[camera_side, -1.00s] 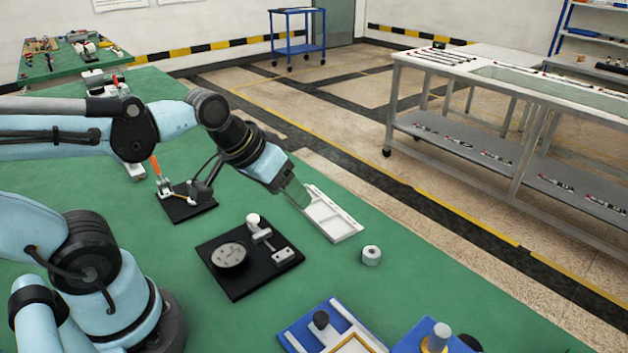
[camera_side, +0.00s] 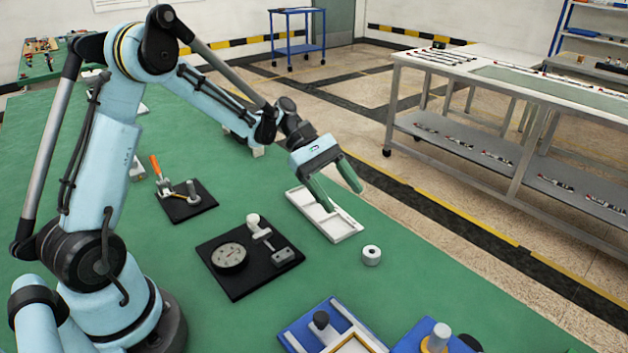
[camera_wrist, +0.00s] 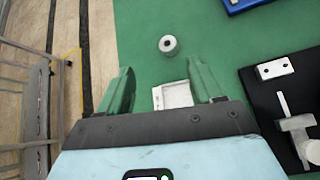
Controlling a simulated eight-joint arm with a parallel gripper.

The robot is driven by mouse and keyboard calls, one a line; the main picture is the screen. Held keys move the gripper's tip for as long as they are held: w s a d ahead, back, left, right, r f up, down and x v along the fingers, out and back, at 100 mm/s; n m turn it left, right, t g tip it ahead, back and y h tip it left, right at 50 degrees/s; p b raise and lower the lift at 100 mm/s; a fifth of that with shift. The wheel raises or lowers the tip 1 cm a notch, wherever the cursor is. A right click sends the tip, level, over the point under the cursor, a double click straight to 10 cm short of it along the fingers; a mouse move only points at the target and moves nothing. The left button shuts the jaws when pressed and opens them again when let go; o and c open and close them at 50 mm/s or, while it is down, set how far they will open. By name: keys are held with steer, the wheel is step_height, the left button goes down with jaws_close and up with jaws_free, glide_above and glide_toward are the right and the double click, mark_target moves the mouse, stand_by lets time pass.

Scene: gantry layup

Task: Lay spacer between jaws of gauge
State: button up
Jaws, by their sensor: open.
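The spacer (camera_side: 371,255), a small pale ring with a dark centre hole, stands on the green bench. It also shows in the wrist view (camera_wrist: 168,44), beyond my fingertips. The gauge (camera_side: 232,283) is a black plate with a round dial, a pale knob and small metal blocks, left of the spacer in the side view. It is partly visible at the right of the wrist view (camera_wrist: 265,102). Which blocks are its jaws is hard to tell; no spacer shows between them. My gripper (camera_side: 344,198) is open and empty above the white tray, its green fingers spread, apart from the spacer.
The white compartment tray (camera_side: 350,231) lies under my gripper. A black fixture with an orange handle (camera_side: 155,164) is farther left. Blue fixtures (camera_side: 300,327) stand at the front. The bench around the spacer is clear; the bench edge lies beyond the tray.

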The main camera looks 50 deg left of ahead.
mark_target(368, 249)
steer(key=a+f+n+h, duration=0.1)
steer(key=a+f+h, duration=0.1)
steer(key=f, duration=0.1)
steer(key=shift+w+f+n+g, duration=0.1)
steer(key=shift+w+n+g, duration=0.1)
steer(key=shift+n+g, duration=0.2)
steer(key=shift+s+a+f+h, duration=0.1)
steer(key=shift+s+f+h, duration=0.05)
steer(key=shift+f+h, duration=0.2)
steer(key=x, duration=1.2)
steer(key=shift+s+a+f, duration=0.1)
steer(key=shift+f, duration=0.15)
steer(key=c, duration=1.2)
jaws_close()
steer(key=shift+r, duration=0.15)
